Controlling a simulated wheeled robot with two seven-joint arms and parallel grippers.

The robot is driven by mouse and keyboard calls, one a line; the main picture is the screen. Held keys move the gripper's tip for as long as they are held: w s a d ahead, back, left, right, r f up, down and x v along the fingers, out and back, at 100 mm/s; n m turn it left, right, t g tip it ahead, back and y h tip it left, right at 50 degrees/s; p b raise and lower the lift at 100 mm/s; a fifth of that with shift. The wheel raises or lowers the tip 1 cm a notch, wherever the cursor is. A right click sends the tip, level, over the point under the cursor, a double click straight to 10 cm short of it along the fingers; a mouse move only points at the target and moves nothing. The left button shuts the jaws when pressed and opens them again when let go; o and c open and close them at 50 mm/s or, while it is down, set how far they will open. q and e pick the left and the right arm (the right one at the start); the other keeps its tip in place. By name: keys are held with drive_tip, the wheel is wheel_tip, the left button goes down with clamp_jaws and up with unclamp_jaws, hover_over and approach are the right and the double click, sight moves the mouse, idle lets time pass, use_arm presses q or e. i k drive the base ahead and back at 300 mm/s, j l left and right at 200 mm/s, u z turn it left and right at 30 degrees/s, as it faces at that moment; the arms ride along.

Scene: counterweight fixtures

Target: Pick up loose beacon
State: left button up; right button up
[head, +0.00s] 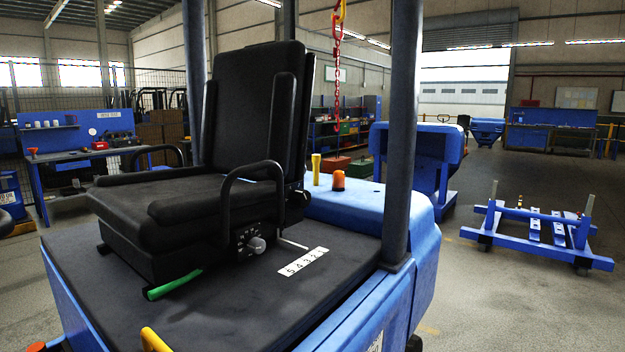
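An orange beacon (338,180) stands upright on the blue rear cover (358,206) of a forklift, behind the black seat. I cannot tell from here whether it is fixed or loose. A yellow post (316,167) stands close to its left, apart from it. Neither of my grippers is in view.
The black seat (245,110) and a dark upright pillar (400,130) flank the beacon. A red chain (337,80) hangs behind it. A blue wheeled frame (535,232) stands on the floor at right. A workbench (90,155) is at left. Floor at lower right is clear.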

sight(339, 177)
drive_tip(key=i+l+u, duration=0.5)
drive_tip(key=l, duration=0.25)
drive_tip(key=l+u, duration=0.3)
drive_tip(key=l, duration=0.15)
drive_tip(key=i+l+u, duration=0.25)
drive_tip(key=l, duration=0.2)
drive_tip(key=l+u, duration=0.25)
drive_tip(key=l, duration=0.25)
